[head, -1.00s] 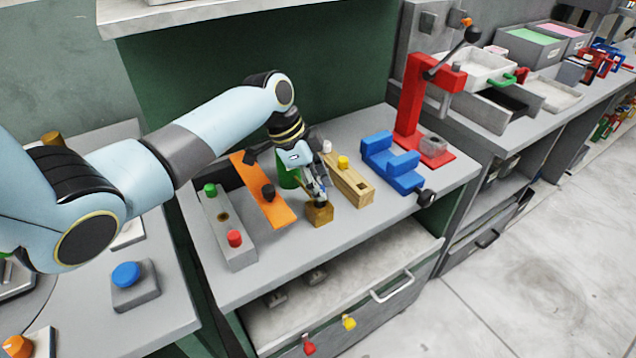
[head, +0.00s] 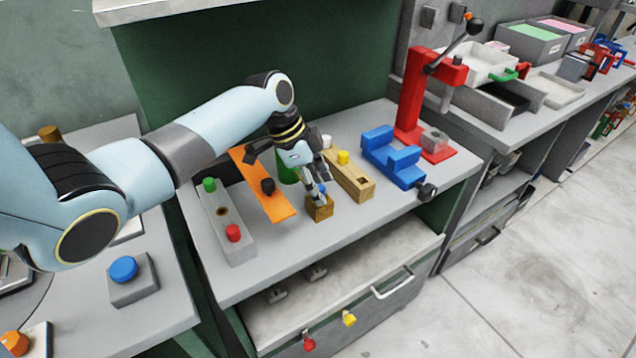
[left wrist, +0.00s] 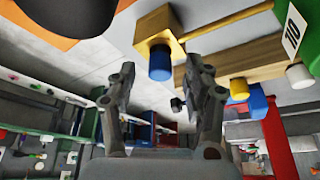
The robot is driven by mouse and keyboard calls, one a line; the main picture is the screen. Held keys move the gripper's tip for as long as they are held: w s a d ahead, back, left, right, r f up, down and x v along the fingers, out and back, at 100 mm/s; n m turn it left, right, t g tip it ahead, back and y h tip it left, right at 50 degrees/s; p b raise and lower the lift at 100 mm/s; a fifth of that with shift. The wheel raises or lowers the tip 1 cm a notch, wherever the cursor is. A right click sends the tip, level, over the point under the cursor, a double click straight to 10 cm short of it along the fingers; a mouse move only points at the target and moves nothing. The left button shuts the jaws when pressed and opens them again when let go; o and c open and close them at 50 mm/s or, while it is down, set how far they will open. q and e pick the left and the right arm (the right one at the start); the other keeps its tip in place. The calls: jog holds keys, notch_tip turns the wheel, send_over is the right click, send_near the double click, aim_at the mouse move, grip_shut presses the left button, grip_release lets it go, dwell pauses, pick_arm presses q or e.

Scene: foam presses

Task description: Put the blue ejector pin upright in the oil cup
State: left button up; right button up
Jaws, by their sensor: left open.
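The blue ejector pin (head: 322,188) shows as a small blue head at the top of a small brown block, which I take to be the oil cup (head: 319,209). In the left wrist view the blue head (left wrist: 160,63) stands out from the top of the cup (left wrist: 153,25) and looks upright; its shaft is hidden. My left gripper (head: 320,194) is just above the cup. In the left wrist view its two fingers (left wrist: 160,78) are spread apart, with the blue head beyond them and no clear contact. My right gripper is not in view.
A wooden block (head: 350,182) with yellow and white knobs stands right of the cup. An orange plate (head: 262,185), a green bottle (head: 288,172) and a grey block (head: 226,222) are left. A blue vise (head: 393,160) and red press (head: 411,100) stand right. The bench front is clear.

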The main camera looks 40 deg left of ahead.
pick_arm(q)
jog(key=v, duration=0.7)
jog(key=shift+r, duration=0.2)
jog(key=shift+s+a, duration=0.1)
jog(key=shift+a, duration=0.05)
